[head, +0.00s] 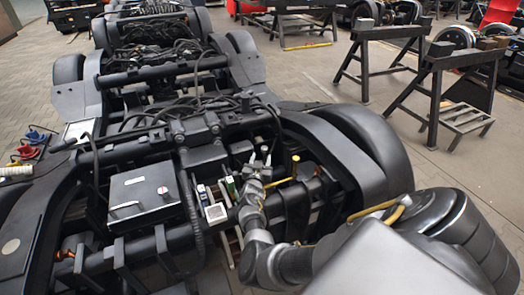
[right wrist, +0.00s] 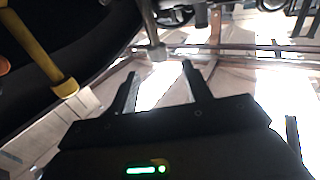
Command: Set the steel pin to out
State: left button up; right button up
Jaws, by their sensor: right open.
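A grey steel pin with a wider round end (right wrist: 155,52) shows at the top middle of the right wrist view. It appears just beyond the gap between my fingertips, with no contact visible. What looks like its pale end (head: 264,151) shows in the head view among the bogie parts. My right gripper (right wrist: 158,76) is open with nothing between its fingers. In the head view my right gripper (head: 254,176) reaches into the bogie (head: 150,150) from the lower right. I cannot tell whether the pin is in or out. My left gripper is not in view.
A yellow rod with a collar (right wrist: 66,88) stands left of my fingers; a yellow-tipped part (head: 296,158) shows nearby. A grey box (head: 140,190), cables and a dark wheel guard (head: 365,145) crowd the bogie.

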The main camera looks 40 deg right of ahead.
aim_at(264, 150)
jog(key=shift+w+d+r, duration=0.15)
jog(key=shift+w+d, duration=0.05)
jog(key=shift+d, duration=0.3)
jog(key=b+x, duration=0.1)
jog(key=x, duration=0.4)
jog(key=shift+w+d+b, duration=0.4)
jog(key=shift+w+d, duration=0.05)
jog(key=shift+d, duration=0.1)
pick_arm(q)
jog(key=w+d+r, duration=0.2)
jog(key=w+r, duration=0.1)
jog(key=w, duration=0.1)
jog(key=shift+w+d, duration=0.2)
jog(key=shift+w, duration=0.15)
pick_arm(e)
jog(key=shift+c, duration=0.2)
grip_shut()
